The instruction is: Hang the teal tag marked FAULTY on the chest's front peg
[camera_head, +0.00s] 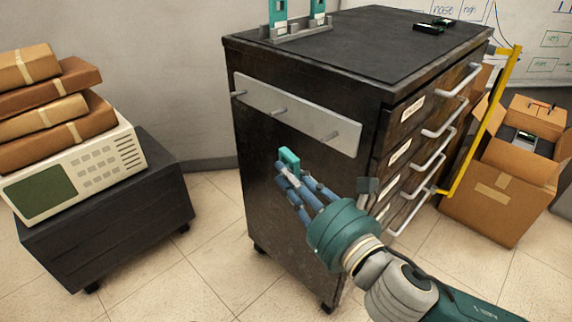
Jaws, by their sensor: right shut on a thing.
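My right gripper (292,175) is shut on a teal tag (288,158), which stands up from the fingertips. No marking can be read on it from here. The dark chest (350,45) stands in the middle. A light metal strip (300,115) on its side bears three short bare pegs: a left one (238,93), a middle one (278,110) and a right one (330,137). In the picture the tag appears below the strip, between the middle and right pegs, apart from them. Its distance from the chest is hard to tell. My left gripper is out of view.
Drawer handles (440,130) stick out at right, near an open cardboard box (490,210). A low dark cabinet (110,235) with a device and parcels stands left.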

